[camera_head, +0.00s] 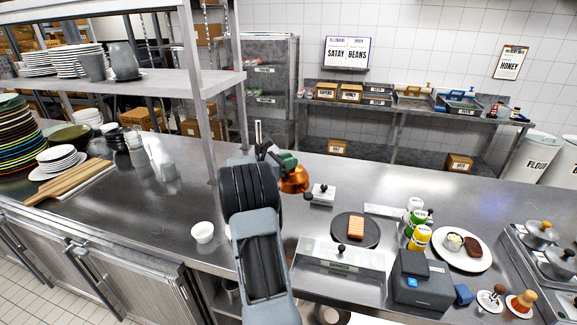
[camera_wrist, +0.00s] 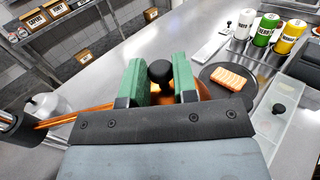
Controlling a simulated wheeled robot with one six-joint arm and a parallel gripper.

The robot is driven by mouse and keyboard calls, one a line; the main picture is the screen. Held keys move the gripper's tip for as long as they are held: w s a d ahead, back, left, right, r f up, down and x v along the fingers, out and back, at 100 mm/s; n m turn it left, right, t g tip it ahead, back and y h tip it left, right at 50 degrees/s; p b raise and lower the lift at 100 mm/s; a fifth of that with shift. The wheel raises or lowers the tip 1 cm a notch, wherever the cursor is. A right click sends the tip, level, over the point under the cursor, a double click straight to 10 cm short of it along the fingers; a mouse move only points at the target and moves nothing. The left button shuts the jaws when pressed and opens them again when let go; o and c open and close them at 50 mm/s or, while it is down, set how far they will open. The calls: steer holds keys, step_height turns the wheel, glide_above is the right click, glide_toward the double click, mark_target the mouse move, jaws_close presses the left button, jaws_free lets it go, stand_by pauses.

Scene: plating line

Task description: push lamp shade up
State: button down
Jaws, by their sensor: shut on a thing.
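The copper-orange lamp shade (camera_head: 294,180) hangs low over the steel counter, left of the dark round plate in the head view. My gripper (camera_head: 280,157) is at its upper left side, partly hidden by my arm. In the wrist view the green fingers of my gripper (camera_wrist: 160,75) are shut on a round black knob (camera_wrist: 160,72). Orange shade surface (camera_wrist: 185,97) shows just behind and below the knob, mostly hidden by the gripper. A glow shows beneath it.
A dark round plate (camera_head: 370,232) with an orange-pink block (camera_head: 356,226) is to the right. Bottles (camera_head: 418,238) and a white plate (camera_head: 482,259) stand beyond it. A steel shelf post (camera_head: 197,95) rises at left. A small white bowl (camera_head: 202,232) is near the front edge.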

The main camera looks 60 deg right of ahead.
steer(key=shift+r, duration=0.4)
steer(key=c, duration=1.1)
jaws_free()
steer(key=shift+o, duration=0.8)
steer(key=shift+f, duration=0.15)
steer(key=b+v, duration=0.3)
steer(key=v, duration=1.1)
steer(key=shift+b, duration=0.35)
steer(key=shift+d, duration=0.15)
